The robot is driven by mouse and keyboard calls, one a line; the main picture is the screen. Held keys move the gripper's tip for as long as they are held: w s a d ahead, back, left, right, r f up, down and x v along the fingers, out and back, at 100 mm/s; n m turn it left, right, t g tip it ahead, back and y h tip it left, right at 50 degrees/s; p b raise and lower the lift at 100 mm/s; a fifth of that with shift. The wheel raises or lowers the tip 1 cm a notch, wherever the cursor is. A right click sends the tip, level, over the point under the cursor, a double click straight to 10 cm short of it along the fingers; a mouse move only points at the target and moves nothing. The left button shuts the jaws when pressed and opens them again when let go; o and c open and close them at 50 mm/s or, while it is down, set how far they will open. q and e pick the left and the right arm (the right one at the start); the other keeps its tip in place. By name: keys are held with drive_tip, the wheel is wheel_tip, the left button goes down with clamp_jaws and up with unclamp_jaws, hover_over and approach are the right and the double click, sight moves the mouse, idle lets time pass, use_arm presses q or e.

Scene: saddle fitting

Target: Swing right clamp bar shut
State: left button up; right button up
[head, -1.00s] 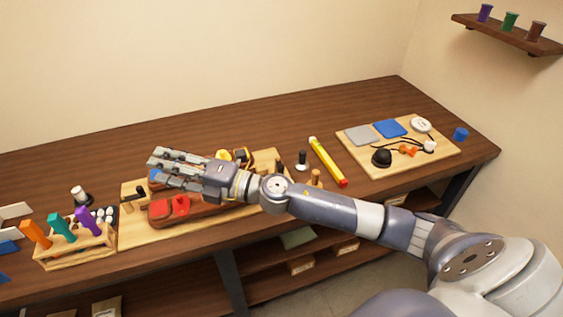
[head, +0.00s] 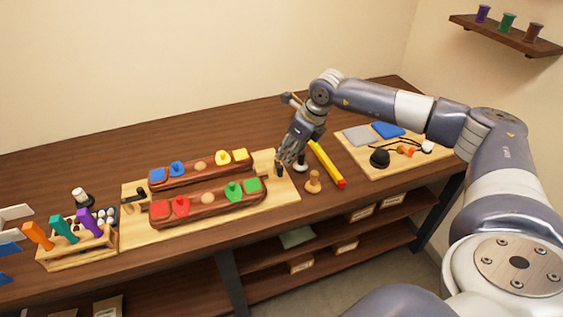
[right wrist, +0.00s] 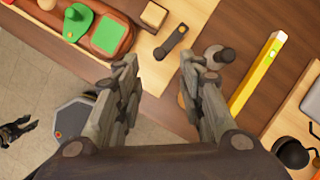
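The right clamp bar (right wrist: 172,42) is a short dark bar on the right end of the pale wooden board (right wrist: 188,18). In the right wrist view it lies clear of the ends of the wooden rails. In the head view it shows (head: 280,170) just below my right gripper (head: 286,158). In the right wrist view my right gripper (right wrist: 157,68) has its fingers spread, with nothing between them. The bar is just beyond the fingertips, and I see no clear contact.
Two dark rails (head: 205,208) with coloured blocks lie on the board. A black-topped peg (head: 301,161), a wooden knob (head: 313,183) and a yellow bar (head: 328,163) stand or lie close right of the gripper. A tool rack (head: 75,245) is at left.

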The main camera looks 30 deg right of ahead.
sight(280, 166)
drive_tip(key=p+x, duration=0.1)
drive_tip(key=x, duration=0.6)
drive_tip(key=shift+w+a+f+p, duration=0.1)
drive_tip(key=shift+w+f+p, duration=0.05)
drive_tip(key=shift+f+p, duration=0.2)
drive_tip(key=shift+r, duration=0.1)
clamp_jaws()
